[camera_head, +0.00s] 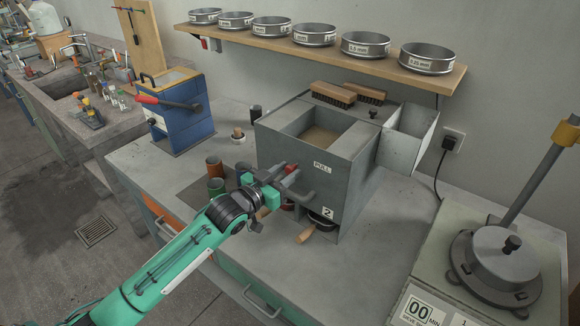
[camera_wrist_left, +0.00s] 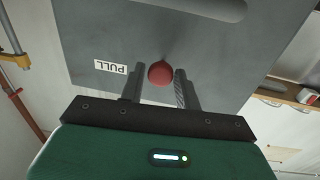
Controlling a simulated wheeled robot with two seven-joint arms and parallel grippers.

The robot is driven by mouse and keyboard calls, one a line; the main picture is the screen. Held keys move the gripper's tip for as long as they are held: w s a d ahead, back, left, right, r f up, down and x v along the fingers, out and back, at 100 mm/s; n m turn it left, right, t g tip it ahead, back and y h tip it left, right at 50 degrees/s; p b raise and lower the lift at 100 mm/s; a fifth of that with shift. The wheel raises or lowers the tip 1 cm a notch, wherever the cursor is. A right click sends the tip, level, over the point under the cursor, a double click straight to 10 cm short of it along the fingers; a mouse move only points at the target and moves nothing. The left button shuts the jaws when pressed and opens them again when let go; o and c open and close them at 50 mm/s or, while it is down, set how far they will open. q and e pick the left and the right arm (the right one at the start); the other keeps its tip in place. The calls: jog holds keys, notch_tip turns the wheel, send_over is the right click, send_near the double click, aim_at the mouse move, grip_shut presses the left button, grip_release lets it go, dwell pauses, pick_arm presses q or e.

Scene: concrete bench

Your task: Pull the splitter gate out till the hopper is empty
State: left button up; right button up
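The grey splitter box (camera_head: 345,175) stands on the bench with a "PULL" label on its front. Its open hopper (camera_head: 300,125) holds some tan material low inside. The gate's red knob (camera_head: 291,168) sticks out of the front face; it also shows in the left wrist view (camera_wrist_left: 160,73). My left gripper (camera_head: 277,178) is at the front face. In the wrist view its fingers (camera_wrist_left: 159,84) stand on either side of the knob, near their tips, with a small gap at the left finger. The gate plate itself is hidden. My right gripper is not in view.
A wooden-handled pan (camera_head: 307,232) sits under the box front. Small cups (camera_head: 216,178) stand left of the gripper. Two brushes (camera_head: 333,94) lie on the box top. A sieve shaker (camera_head: 500,255) stands at right. The bench front is fairly clear.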

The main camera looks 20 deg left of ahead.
pick_arm(q)
jog(key=shift+x, duration=0.85)
grip_shut()
jog(key=shift+p+v, duration=0.8)
jog(key=shift+v, duration=1.45)
jog(key=shift+d+f, duration=0.15)
jog(key=shift+d, duration=0.1)
jog(key=shift+s, duration=0.1)
grip_release()
jog(key=shift+s+a, duration=0.1)
jog(key=shift+s, duration=0.1)
